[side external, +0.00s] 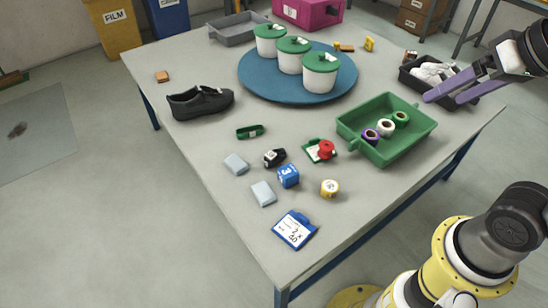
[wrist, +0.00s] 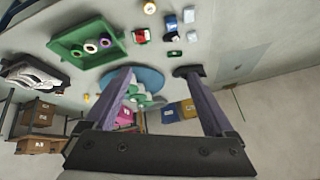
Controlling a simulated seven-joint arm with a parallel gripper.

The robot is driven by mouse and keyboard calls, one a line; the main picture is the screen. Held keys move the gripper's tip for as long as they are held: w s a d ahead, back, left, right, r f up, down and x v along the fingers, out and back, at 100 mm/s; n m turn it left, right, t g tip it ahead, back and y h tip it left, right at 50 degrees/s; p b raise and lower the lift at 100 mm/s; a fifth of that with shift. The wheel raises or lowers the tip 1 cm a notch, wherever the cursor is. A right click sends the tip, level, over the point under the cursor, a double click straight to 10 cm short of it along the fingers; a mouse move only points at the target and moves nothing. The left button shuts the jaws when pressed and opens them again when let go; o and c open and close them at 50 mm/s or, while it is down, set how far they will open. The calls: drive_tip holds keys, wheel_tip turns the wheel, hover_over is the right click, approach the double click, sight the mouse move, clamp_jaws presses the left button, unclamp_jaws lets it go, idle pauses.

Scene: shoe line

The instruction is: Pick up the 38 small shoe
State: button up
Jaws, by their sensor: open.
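A black shoe (side external: 200,101) lies on the table's left side in the side external view; it also shows near the right fingertip in the wrist view (wrist: 188,71). A black bin (side external: 408,79) at the right edge holds white shoe-like things (side external: 432,72); the bin also shows at the left of the wrist view (wrist: 14,64). I cannot read a size 38 mark on any of them. My gripper (side external: 446,97) is open and empty, its purple fingers in front of the bin in the side external view. The wrist view shows both fingers (wrist: 156,73) apart.
A blue round mat (side external: 258,88) carries white pots with green lids. A green tray (side external: 405,138) with several rolls sits near the bin. Small blocks, a black item (side external: 274,157), and a blue clipboard (side external: 295,229) lie in front. The table's front left is clear.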

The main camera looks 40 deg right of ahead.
drive_tip(key=w+r+m, duration=0.3)
drive_tip(key=w+r, duration=0.3)
drive_tip(key=w, duration=0.2)
drive_tip(key=m+g, duration=0.7)
drive_tip(key=m, duration=0.1)
hover_over(274, 152)
wheel_tip(274, 152, down, 50)
drive_tip(key=shift+w+r, duration=0.15)
drive_tip(key=shift+f, duration=3)
clamp_jaws()
drive_tip(key=shift+r, duration=0.2)
